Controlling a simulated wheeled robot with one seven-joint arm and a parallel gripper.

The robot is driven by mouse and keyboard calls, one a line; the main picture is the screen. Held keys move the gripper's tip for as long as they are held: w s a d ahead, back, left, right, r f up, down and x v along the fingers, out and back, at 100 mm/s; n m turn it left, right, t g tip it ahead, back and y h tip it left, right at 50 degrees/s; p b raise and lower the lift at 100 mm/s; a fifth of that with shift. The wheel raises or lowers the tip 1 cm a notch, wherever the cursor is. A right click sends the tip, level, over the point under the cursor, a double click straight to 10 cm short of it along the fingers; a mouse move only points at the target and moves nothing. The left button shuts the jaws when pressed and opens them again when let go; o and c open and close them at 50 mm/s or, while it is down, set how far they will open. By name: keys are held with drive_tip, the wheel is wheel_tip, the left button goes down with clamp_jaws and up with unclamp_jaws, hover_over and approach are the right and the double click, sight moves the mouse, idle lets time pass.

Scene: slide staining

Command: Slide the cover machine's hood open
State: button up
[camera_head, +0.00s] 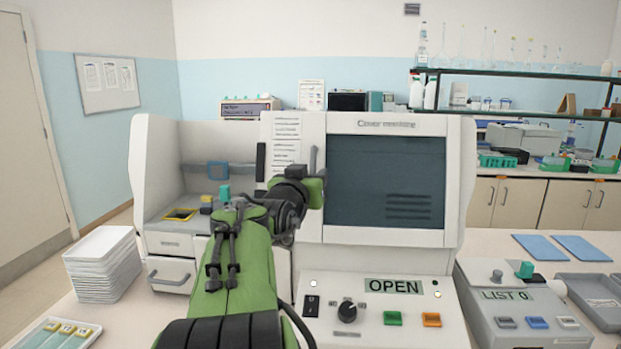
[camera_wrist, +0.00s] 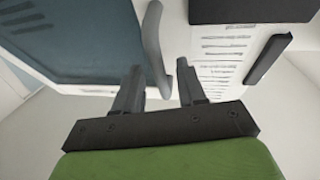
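The cover machine (camera_head: 300,262) stands on the bench, white, with its left bay uncovered. Its white hood panel with a dark window (camera_head: 385,180) covers the right side; the window also shows in the wrist view (camera_wrist: 75,40). A grey upright handle (camera_wrist: 153,45) is on the panel beside the window. My gripper (camera_head: 314,180) is at this handle in the head view, with its tips partly hidden by my arm. In the wrist view, my gripper (camera_wrist: 160,82) has its fingers apart, with the handle's end between or just beyond them. Contact cannot be told.
The control panel has an OPEN sign (camera_head: 393,286), a knob and coloured buttons. A tray stack (camera_head: 103,262) is at left and a grey LIST device (camera_head: 515,305) at right.

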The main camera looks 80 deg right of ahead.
drive_tip(key=a+b, duration=0.1)
drive_tip(key=a, duration=1.4)
drive_tip(key=shift+w+a, duration=0.25)
drive_tip(key=shift+a, duration=0.15)
